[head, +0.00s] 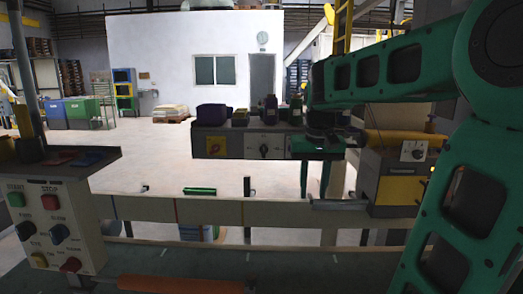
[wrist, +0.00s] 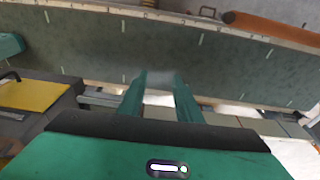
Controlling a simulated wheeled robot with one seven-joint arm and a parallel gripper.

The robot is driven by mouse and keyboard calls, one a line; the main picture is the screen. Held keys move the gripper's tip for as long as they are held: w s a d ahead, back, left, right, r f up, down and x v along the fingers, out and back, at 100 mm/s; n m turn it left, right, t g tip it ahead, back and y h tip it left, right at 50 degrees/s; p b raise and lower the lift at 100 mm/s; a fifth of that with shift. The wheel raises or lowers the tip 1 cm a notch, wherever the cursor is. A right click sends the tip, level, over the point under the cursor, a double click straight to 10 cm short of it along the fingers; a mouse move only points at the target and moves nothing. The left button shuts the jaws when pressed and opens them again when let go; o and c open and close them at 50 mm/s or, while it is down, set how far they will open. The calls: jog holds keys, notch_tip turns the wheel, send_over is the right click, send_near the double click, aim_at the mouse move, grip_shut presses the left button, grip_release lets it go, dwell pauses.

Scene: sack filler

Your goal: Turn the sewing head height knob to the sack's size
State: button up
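A grey and yellow machine head (head: 400,190) stands at the right, above the conveyor. It has a white dial plate with a dark knob (head: 413,151), which looks like the height knob; its pointer setting is too small to read. The machine's yellow top (wrist: 30,95) seems to show at the left of the wrist view. My gripper (head: 316,180) hangs fingers down, left of this machine and apart from the knob. In the wrist view its two green fingers (wrist: 160,92) are spread with nothing between them. I cannot make out a sack.
A control panel (head: 53,228) with buttons and knobs is at the left. An orange roller (head: 180,285) lies along the front of the belt (wrist: 100,50). Conveyor rails run below my gripper.

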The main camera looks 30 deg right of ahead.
jog(key=w+r+t, duration=0.1)
jog(key=w+r, duration=0.3)
jog(key=w, duration=0.3)
jog(key=w+r, duration=0.5)
jog(key=w, duration=0.3)
jog(key=t+h, duration=0.1)
send_near(263, 145)
jog(key=x, duration=1)
jog(key=shift+w+d+f, duration=0.1)
jog(key=shift+f, duration=0.3)
jog(key=shift+c, duration=0.7)
jog(key=c, duration=0.6)
